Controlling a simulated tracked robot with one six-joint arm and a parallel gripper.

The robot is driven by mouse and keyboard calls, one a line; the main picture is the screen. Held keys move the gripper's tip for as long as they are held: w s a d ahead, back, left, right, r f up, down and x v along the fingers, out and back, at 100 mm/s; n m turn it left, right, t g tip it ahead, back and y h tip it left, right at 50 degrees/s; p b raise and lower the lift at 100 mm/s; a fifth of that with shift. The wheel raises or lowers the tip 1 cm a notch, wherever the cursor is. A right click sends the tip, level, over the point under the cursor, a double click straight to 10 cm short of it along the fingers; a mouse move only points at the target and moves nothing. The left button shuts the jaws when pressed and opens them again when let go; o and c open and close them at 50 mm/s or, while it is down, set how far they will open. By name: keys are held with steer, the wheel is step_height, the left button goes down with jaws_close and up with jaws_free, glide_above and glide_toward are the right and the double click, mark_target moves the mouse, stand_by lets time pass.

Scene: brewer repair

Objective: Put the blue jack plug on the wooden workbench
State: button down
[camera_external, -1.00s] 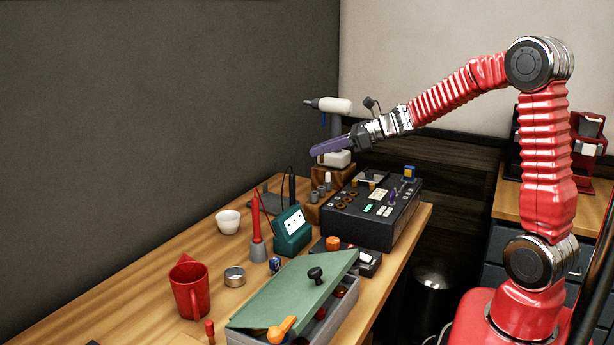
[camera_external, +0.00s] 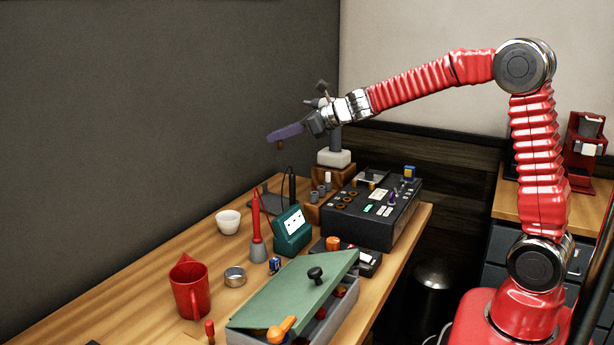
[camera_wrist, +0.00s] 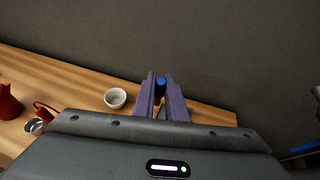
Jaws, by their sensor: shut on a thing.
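My gripper (camera_external: 286,132), with long purple fingers, is in the air above the far part of the wooden workbench (camera_external: 130,292), near the dark wall. In the wrist view my gripper (camera_wrist: 161,90) is shut on the blue jack plug (camera_wrist: 160,81), whose blue end shows between the fingers. In the external view the fingers hide most of the plug; only a small brownish tip (camera_external: 280,143) shows below them. The bench top (camera_wrist: 62,72) lies well below the plug, with clear space between.
A white bowl (camera_external: 228,222), teal meter (camera_external: 292,231), soldering iron (camera_external: 256,215), red mug (camera_external: 189,288), round tin (camera_external: 235,276) and green-lidded box (camera_external: 290,290) stand on the bench. A black control unit (camera_external: 372,213) is at right. Bare wood lies left of the bowl.

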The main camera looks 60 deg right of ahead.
steer(key=w+a+m+h, duration=0.1)
steer(key=w+a, duration=0.3)
steer(key=a, duration=0.4)
steer(key=w+a+m+h, duration=0.1)
steer(key=w+a, duration=0.2)
steer(key=a, duration=0.5)
steer(key=a+m+h, duration=0.2)
steer(key=a, duration=1.4)
step_height(320, 180, down, 12)
steer(key=shift+s, duration=0.45)
steer(key=shift+r, duration=0.1)
steer(key=shift+f, duration=3.1)
steer(key=shift+f, duration=0.15)
steer(key=shift+f, duration=1.75)
